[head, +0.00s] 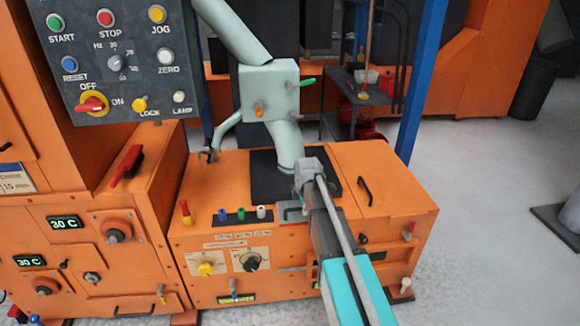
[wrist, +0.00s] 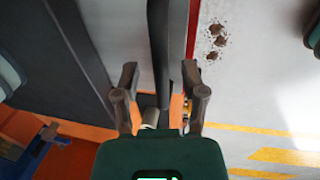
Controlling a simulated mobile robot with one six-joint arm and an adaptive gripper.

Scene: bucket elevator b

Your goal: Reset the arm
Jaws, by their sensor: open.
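My arm (head: 333,240) reaches up from the bottom of the head view, in front of the low orange machine. Its far end (head: 308,178) overlaps the dark plate and the foot of the pale green pipe there; I cannot tell whether it touches them. My gripper's fingers cannot be made out in the head view. In the wrist view my gripper (wrist: 160,73) is open, its two dark fingers spread apart. A dark upright bar (wrist: 160,40) shows in line with the gap between them, and I see nothing held.
The low orange machine (head: 390,190) carries a pale green box (head: 268,90) with pipes, and a black handle (head: 365,190). A control panel (head: 125,50) hangs at upper left. A blue post (head: 420,80) stands behind.

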